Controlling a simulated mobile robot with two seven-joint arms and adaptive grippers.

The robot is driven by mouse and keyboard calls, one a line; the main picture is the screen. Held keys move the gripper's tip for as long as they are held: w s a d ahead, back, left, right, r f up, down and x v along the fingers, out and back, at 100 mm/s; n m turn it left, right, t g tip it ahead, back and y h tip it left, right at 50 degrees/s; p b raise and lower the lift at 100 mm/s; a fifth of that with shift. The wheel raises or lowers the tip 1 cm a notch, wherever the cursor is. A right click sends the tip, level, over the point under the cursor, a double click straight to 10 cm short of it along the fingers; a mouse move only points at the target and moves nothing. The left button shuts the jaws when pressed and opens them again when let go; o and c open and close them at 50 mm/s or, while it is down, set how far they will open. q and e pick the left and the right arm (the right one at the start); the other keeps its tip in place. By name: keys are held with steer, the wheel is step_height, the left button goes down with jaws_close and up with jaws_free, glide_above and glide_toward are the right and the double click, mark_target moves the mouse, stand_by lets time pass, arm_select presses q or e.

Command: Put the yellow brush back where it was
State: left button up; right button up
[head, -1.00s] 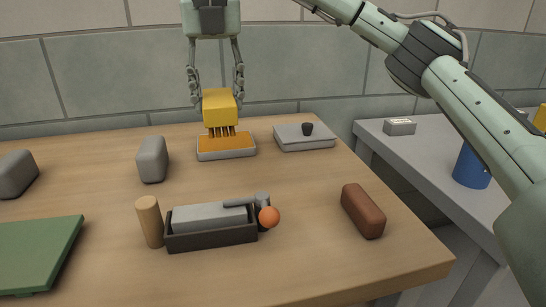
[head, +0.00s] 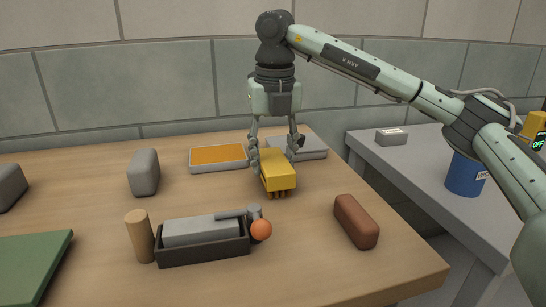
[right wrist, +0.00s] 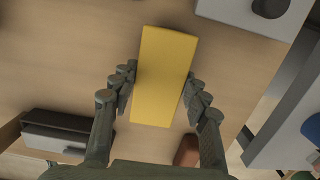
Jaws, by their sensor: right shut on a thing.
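The yellow brush (head: 279,170) is held bristles down by my right gripper (head: 277,158), with a finger on each side of its block. It is over the bare table in front of the grey lidded box. Its bristle tips are at or just above the wood; I cannot tell if they touch. In the right wrist view the brush's yellow top (right wrist: 163,75) lies between the fingers (right wrist: 160,88), slightly tilted. The shallow grey tray with an orange surface (head: 218,157) sits behind and left of it. My left gripper is not in view.
The grey lidded box (head: 312,150) is partly hidden behind my gripper. A grey block (head: 144,172) is left.

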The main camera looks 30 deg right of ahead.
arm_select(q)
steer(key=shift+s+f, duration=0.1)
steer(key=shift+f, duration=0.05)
arm_select(e)
steer(key=shift+f, duration=0.1)
steer(key=o, duration=0.9)
steer(key=shift+c, duration=0.2)
steer(key=o, duration=0.4)
steer(key=shift+c, duration=0.2)
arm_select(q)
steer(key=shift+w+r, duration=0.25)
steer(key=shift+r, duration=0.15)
